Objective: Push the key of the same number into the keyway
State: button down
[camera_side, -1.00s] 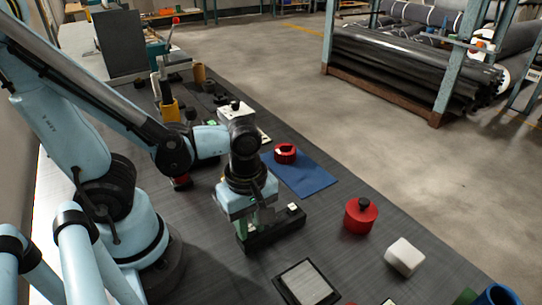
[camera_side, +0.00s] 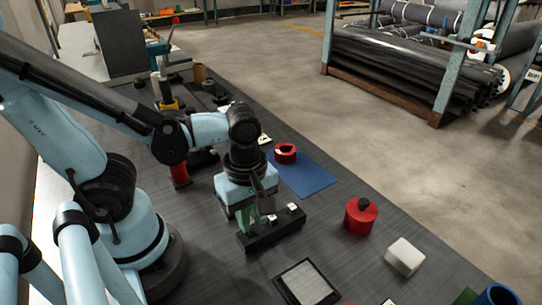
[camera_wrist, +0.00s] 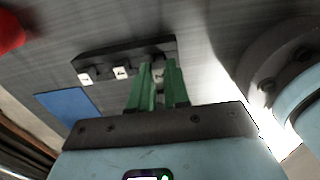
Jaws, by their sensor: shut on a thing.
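My gripper (camera_side: 249,219) has green fingers, also in the wrist view (camera_wrist: 159,90). They are closed in on a small key (camera_wrist: 158,74) with a pale face, mostly hidden between them. The fingers are over the left part of the black key rack (camera_side: 270,235). I cannot tell whether the held key is clear of the rack. Two other white-tagged keys show in the wrist view, a left one (camera_wrist: 86,79) and a middle one (camera_wrist: 121,72); their numbers are too small to read. A red ring-shaped part (camera_side: 285,150) with a dark opening lies on the blue mat (camera_side: 315,183).
A red pot with a black knob (camera_side: 361,218) and a white block (camera_side: 404,257) stand to the right. A framed pale plate (camera_side: 307,283) lies in front. Bottles and tools crowd the table's far end. Bare table lies between the rack and the red pot.

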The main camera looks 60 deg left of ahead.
jog(key=shift+r, duration=0.75)
jog(key=s+d+r, duration=0.7)
jog(key=s, duration=0.1)
notch_tip(320, 180, up, 3)
send_over(253, 221)
jog(key=w+a, duration=0.4)
jog(key=a, duration=0.8)
jog(key=shift+a+r, duration=0.25)
jog(key=shift+r, duration=0.2)
jog(key=shift+w+f, duration=0.1)
jog(key=shift+f, duration=2.8)
jog(key=shift+f, duration=1.75)
jog(key=shift+f, duration=0.3)
